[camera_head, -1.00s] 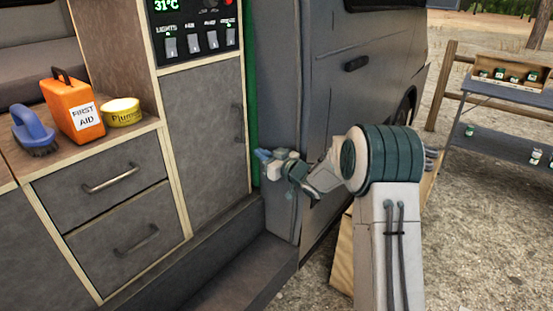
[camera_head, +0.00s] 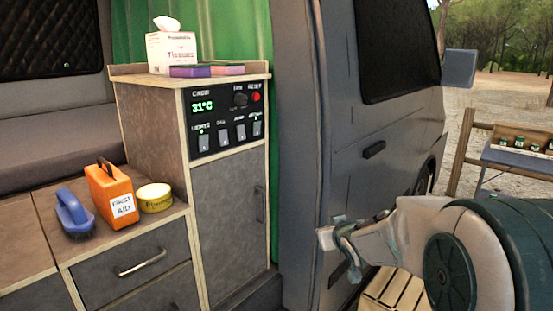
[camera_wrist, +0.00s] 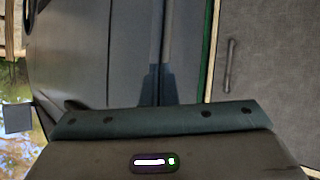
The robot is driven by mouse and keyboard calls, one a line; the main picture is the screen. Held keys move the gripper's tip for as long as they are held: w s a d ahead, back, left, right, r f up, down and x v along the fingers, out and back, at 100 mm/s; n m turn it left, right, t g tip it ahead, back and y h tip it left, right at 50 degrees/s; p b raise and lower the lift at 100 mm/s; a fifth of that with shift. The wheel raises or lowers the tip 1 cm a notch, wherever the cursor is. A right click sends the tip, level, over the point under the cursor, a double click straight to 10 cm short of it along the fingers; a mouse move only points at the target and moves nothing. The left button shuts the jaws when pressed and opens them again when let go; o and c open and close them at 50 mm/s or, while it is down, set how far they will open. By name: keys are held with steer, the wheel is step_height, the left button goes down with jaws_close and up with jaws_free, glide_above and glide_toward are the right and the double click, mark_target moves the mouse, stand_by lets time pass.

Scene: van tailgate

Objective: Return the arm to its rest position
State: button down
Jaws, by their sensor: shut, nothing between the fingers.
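My arm is bent in the right part of the head view, in front of the van's side. My gripper (camera_head: 330,237) is at the end of its pale forearm, pointing left towards the grey van body edge. It is shut and holds nothing. In the wrist view the dark fingers (camera_wrist: 158,85) sit together in front of the grey van panel (camera_wrist: 90,50). I cannot tell exactly how far the gripper is from the panel.
A cabinet with a control panel (camera_head: 226,120) stands left of the gripper. An orange first aid box (camera_head: 112,196), a blue brush (camera_head: 75,211) and a yellow tin (camera_head: 155,198) sit on the lower counter. A wooden slatted crate (camera_head: 395,292) is below the arm.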

steer(key=s+r+m+g+p, duration=0.1)
steer(key=s+r+g+p, duration=0.2)
steer(key=s, duration=1.2)
steer(key=s+r+m+g+h+p, duration=0.1)
steer(key=s+g+p, duration=0.5)
steer(key=s, duration=1)
step_height(320, 180, up, 3)
steer(key=shift+d+f+m+g, duration=0.1)
steer(key=shift+d+m+g, duration=0.2)
steer(key=shift+m, duration=0.4)
steer(key=shift+a, duration=0.1)
